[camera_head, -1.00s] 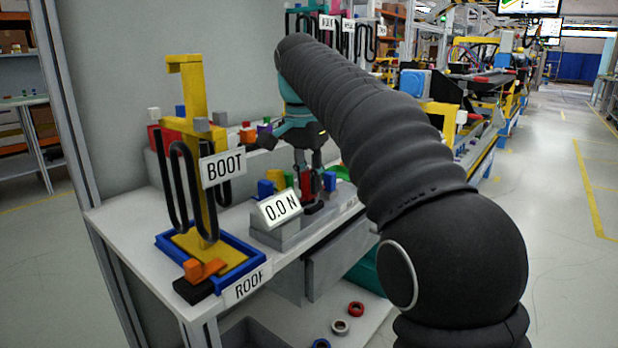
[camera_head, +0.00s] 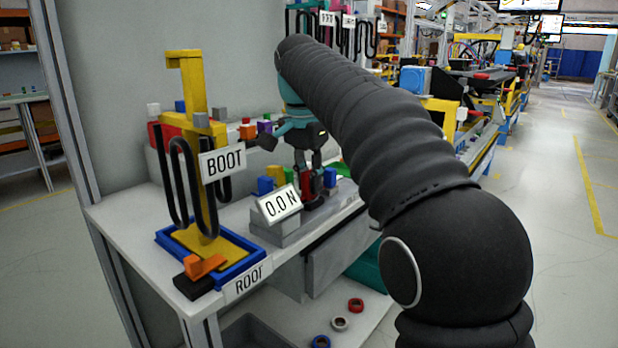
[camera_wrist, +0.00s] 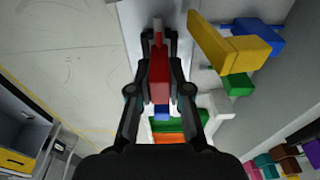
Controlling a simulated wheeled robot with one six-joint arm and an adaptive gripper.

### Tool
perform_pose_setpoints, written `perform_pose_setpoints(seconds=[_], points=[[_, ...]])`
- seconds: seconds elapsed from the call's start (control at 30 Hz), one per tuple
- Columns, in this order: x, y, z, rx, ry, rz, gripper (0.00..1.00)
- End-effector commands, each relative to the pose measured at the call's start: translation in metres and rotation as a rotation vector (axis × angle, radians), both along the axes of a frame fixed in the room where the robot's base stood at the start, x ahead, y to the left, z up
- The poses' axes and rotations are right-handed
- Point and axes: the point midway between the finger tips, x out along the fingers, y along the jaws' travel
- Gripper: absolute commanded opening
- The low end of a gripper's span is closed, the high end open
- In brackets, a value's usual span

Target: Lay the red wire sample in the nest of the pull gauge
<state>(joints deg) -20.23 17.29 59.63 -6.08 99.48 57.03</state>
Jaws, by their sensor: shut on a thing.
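The red wire sample (camera_wrist: 159,76) is a red block between my two fingers in the wrist view, with a grey end sticking out beyond the tips. My gripper (camera_wrist: 158,45) is shut on it. In the head view the sample (camera_head: 307,182) hangs upright in my gripper (camera_head: 308,178), behind the pull gauge's tilted display (camera_head: 280,203), which reads 0.0 N. The gauge has a grey base (camera_head: 278,230) on the bench. Blue, green and yellow blocks stand close beside the sample. The nest cannot be made out clearly, nor whether the sample touches it.
A yellow post (camera_head: 193,95) with black loops and a BOOT sign (camera_head: 222,162) stands in a blue tray (camera_head: 236,272) at the left. Coloured blocks line the ledge behind. A yellow bar (camera_wrist: 215,42) lies right of my fingers in the wrist view. The aisle is clear.

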Motion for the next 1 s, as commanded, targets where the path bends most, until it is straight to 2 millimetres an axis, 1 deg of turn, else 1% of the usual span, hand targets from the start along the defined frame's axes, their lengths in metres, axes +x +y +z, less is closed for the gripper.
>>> perform_pose_setpoints(seconds=[0.67, 0.7, 0.8, 1.0], points=[[0.0, 0.0, -0.015, 0.0, 0.0, 0.0, 0.0], [0.0, 0.0, -0.015, 0.0, 0.0, 0.0, 0.25], [0.0, 0.0, -0.014, 0.0, 0.0, 0.0, 0.47], [0.0, 0.0, -0.014, 0.0, 0.0, 0.0, 0.47]])
